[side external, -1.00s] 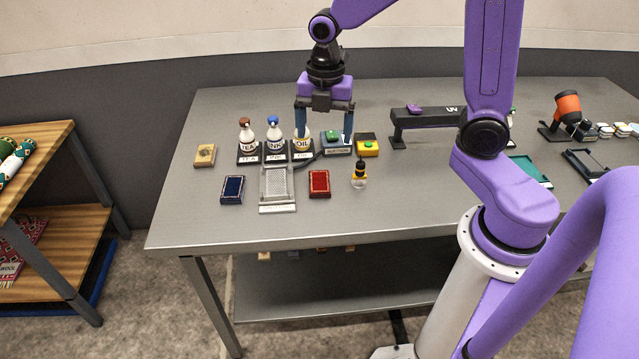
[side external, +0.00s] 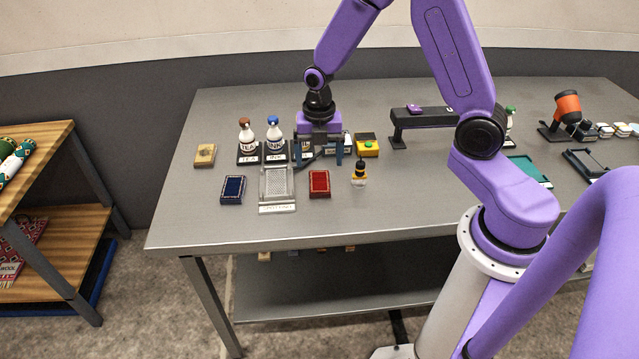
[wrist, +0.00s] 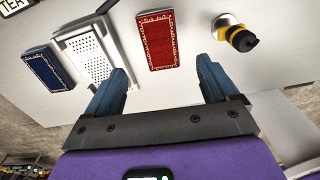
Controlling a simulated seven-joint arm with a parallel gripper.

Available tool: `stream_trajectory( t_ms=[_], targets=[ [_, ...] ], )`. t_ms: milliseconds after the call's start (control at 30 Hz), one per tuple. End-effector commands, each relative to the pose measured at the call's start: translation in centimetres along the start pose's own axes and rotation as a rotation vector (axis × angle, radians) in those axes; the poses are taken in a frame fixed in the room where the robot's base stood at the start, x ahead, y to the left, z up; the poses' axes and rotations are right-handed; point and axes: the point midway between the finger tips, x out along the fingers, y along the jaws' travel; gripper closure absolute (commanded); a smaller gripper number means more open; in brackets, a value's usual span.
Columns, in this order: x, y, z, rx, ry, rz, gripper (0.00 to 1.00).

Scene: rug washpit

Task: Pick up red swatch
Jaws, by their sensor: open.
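The red swatch (side external: 319,184) lies flat on the grey table, a small red rectangle with a pale patterned border. In the wrist view the red swatch (wrist: 159,40) shows ahead of and between the two fingers. My gripper (side external: 319,150) is open and empty, above the table on the far side of the swatch in the side view. Its blue fingers (wrist: 163,80) are spread wider than the swatch and do not touch it.
A perforated metal tray (side external: 277,184) lies left of the swatch, with a blue swatch (side external: 232,189) beyond it. A yellow-and-black dropper bottle (side external: 359,174) stands to the right. Tea (side external: 246,138) and ink bottles (side external: 274,136) stand behind. The table front is clear.

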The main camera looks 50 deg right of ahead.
Motion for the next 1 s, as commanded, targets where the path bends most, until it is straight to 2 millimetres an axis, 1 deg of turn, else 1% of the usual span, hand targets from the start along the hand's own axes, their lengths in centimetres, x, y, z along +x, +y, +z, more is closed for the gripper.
stream_trajectory(
  t_ms=[33, 100, 367, 600, 700, 800, 1000],
  targets=[
    [0.7, 0.0, 0.0, 0.0, 0.001, -0.003, 0.13],
    [1.4, 0.0, 0.0, 0.0, 0.001, -0.002, 0.13],
    [2.7, 0.0, 0.1, 0.0, 0.0, -0.001, 0.13],
    [5.7, -0.2, 0.5, 0.0, 0.002, -0.003, 0.13],
    [6.6, -0.1, 0.5, -0.001, 0.001, -0.001, 0.13],
    [7.0, -0.1, 0.5, 0.0, 0.0, 0.0, 0.13],
    [7.1, -0.1, 0.5, 0.0, -0.001, 0.002, 0.13]
  ],
)
